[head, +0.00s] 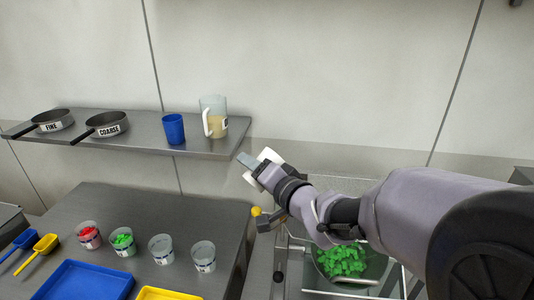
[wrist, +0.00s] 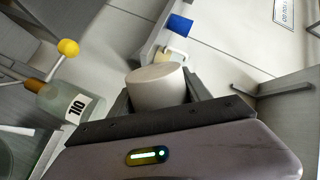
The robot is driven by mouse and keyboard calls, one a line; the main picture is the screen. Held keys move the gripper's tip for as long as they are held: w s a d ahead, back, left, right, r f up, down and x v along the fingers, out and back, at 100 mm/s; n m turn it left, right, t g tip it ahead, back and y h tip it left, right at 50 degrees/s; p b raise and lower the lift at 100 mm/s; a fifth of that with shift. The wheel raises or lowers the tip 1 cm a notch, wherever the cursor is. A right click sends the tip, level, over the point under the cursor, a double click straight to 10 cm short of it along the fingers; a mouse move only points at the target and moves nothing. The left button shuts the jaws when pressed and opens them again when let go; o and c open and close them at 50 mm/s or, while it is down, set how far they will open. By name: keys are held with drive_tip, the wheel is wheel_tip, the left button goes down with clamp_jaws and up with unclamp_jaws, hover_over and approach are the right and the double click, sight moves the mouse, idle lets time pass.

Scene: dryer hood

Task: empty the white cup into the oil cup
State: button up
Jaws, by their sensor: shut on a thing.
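My gripper (head: 262,168) is shut on the white cup (wrist: 158,90). In the wrist view the cup sits between the two fingers with a plain round end showing; I cannot see inside it. In the head view, parts of the white cup (head: 268,156) show on both sides of my gripper. It is held in the air, below and right of the shelf's right end.
A shelf (head: 155,139) holds two pans, a blue cup (head: 173,129) and a pitcher (head: 216,118). The table (head: 100,205) carries several small labelled cups, scoops and trays. A yellow knob (head: 256,211) stands below my gripper. Green pieces (head: 342,260) lie below my arm.

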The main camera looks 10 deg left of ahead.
drive_tip(key=shift+f+m+g+p, duration=0.1)
drive_tip(key=shift+m+g+p, duration=0.2)
drive_tip(key=shift+m+p, duration=1)
drive_tip(key=shift+w+d+f+m+g+y+p, duration=0.1)
drive_tip(key=shift+d+f+m+g+y+p, duration=0.2)
drive_tip(key=shift+m+p, duration=0.55)
drive_tip(key=shift+w+a+f+m+y+p, duration=0.1)
drive_tip(key=shift+m+y+p, duration=0.3)
drive_tip(key=shift+m+p, duration=0.4)
drive_tip(key=shift+w+d+r+m+g+y+p, duration=0.15)
drive_tip(key=shift+w+d+r+m+y+p, duration=0.2)
drive_tip(key=shift+m+p, duration=0.65)
drive_tip(key=shift+w+d+r+m+g+y+p, duration=0.15)
drive_tip(key=shift+r+m+p, duration=0.4)
drive_tip(key=shift+p, duration=0.6)
